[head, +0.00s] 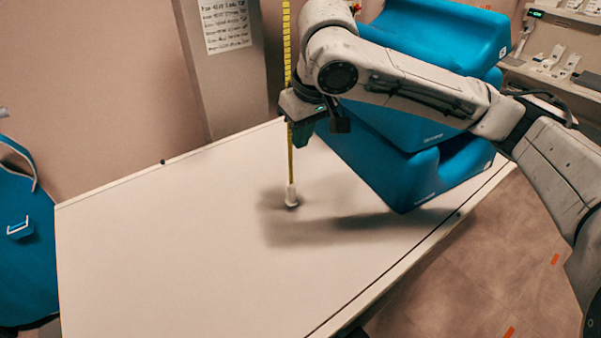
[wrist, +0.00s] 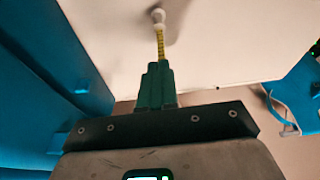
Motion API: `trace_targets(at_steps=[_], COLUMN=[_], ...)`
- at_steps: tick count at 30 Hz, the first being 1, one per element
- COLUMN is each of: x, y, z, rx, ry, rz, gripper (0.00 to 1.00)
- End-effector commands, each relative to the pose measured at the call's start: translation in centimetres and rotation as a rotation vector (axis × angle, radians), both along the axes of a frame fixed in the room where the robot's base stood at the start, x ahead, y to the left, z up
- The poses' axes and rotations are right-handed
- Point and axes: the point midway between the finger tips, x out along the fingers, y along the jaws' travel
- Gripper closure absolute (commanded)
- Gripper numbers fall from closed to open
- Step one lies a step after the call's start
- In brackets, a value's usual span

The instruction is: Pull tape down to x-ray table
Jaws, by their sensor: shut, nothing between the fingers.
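A yellow measuring tape (head: 288,60) hangs straight down over the white x-ray table (head: 160,240) in the head view. Its white end piece (head: 291,196) is at or just above the tabletop; I cannot tell if it touches. My gripper (head: 303,138) is beside the tape, well above the end piece, with its green fingers pointing down. In the wrist view the fingers (wrist: 156,84) are shut together with nothing between them. The tape (wrist: 160,44) and its white end piece (wrist: 158,16) show beyond the fingertips. The gripper hides part of the tape.
Blue padded blocks (head: 400,140) stand at the table's back right, close beside my arm. A grey column (head: 225,70) with a printed sheet stands behind the table. A blue item (head: 25,240) is at the far left. The table's left and front are clear.

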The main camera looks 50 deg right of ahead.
Motion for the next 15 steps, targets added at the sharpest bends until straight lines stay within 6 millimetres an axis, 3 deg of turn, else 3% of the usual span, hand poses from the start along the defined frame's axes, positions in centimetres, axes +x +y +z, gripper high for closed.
trace_targets(at_steps=[5,15], x=[0.6,2.5], y=[-0.2,-0.7], z=[-2.2,-8.5], rx=[0.003,0.003], ry=[0.001,0.0], rz=[-0.002,-0.003], gripper=[1.0,1.0])
